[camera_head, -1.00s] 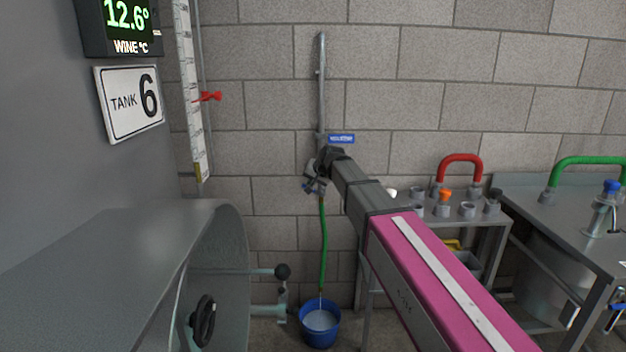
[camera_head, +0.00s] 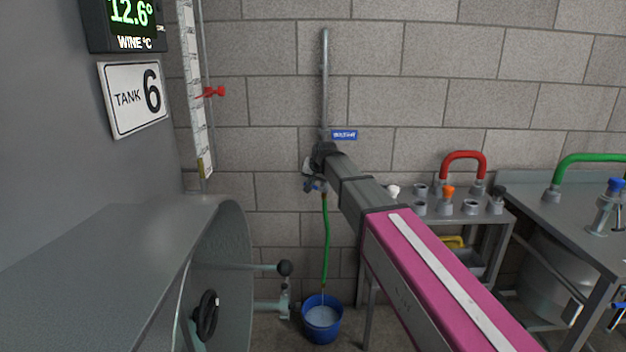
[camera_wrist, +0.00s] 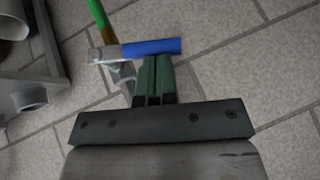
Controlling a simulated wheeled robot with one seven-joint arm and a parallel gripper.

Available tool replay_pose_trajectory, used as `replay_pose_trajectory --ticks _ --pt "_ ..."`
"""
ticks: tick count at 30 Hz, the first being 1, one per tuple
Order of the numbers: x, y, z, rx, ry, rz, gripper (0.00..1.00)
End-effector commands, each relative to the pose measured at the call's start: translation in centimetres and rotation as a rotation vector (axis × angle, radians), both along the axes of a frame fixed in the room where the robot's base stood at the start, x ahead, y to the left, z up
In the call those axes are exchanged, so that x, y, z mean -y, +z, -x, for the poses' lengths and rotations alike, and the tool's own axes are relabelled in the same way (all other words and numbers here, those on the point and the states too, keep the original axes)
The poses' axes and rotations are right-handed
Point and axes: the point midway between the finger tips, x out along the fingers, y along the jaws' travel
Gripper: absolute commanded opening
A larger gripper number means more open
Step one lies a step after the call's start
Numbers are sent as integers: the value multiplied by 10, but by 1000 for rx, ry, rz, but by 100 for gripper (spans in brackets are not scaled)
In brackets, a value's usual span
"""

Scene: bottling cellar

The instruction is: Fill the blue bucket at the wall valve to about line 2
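The blue bucket (camera_head: 322,335) stands on the floor below the wall valve and holds pale liquid. A green hose (camera_head: 326,240) hangs from the valve and ends above the bucket; a thin pale stream seems to fall from its end. I cannot read any lines in the bucket. The valve (camera_head: 313,185) is at the end of my arm, partly hidden by it. In the wrist view its blue handle (camera_wrist: 152,47) lies across my fingertips. My gripper (camera_wrist: 154,62) has its fingers together, right at the handle; whether they touch it I cannot tell.
A grey tank (camera_head: 140,240) with a black handwheel fills the left. A steel bench (camera_head: 480,217) with fittings and a red hose (camera_head: 463,156) stands right, with a steel sink counter (camera_head: 560,205) beyond.

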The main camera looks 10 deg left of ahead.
Motion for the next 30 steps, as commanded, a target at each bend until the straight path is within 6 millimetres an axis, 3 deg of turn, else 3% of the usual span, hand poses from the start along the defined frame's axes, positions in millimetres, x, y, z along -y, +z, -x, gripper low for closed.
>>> replay_pose_trajectory --ticks 10,30 --pt "-12 -13 2 48 2 211 0" --pt "-15 -21 3 48 0 203 0"
